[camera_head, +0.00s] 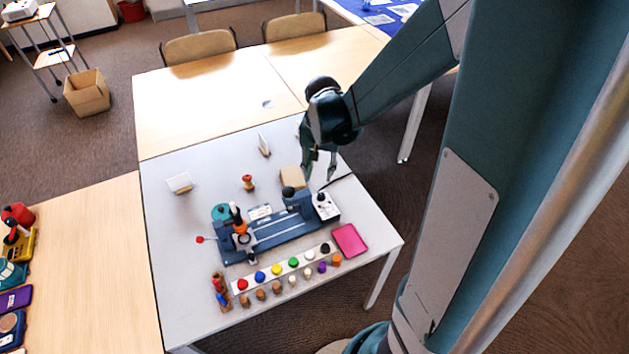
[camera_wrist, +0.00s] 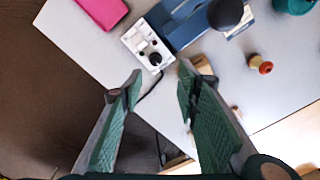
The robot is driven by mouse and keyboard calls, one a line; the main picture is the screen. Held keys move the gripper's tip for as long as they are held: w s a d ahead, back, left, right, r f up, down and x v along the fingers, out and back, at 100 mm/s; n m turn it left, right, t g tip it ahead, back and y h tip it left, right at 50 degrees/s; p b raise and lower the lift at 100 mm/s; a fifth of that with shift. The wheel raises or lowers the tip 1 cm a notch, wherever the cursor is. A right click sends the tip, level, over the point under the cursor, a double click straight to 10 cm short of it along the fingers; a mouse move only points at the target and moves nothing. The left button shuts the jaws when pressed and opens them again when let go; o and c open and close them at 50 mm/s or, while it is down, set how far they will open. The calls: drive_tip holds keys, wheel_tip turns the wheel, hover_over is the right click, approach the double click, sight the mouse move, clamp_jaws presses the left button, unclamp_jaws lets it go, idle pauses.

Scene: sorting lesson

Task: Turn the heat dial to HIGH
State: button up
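The heat dial is a small black knob on a white control box (camera_head: 330,211) at the right end of the blue machine. In the wrist view the black dial (camera_wrist: 155,58) sits on the box (camera_wrist: 140,42), ahead of the fingers. Its markings are too small to read. My gripper (camera_head: 320,178) is above and just behind the box in the head view. In the wrist view my gripper (camera_wrist: 158,85) is open, with its two green-padded fingers wide apart and nothing between them. The fingers appear apart from the dial.
The blue machine (camera_head: 270,232) spans the table's middle. A pink pad (camera_head: 349,240) lies right of it. A row of colored knobs (camera_head: 293,262) stands in front. A cardboard-colored block (camera_head: 291,178) is behind the machine. A black cable (camera_head: 341,181) runs from the box. The table's back left is mostly clear.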

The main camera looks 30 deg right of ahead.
drive_tip(key=m, duration=0.1)
hover_over(321, 194)
drive_tip(key=shift+g, duration=0.4)
drive_tip(key=shift+f, duration=2.3)
drive_tip(key=shift+f+b, duration=0.9)
drive_tip(key=shift+f, duration=2.95)
drive_tip(key=shift+c, duration=0.6)
drive_tip(key=c, duration=0.8)
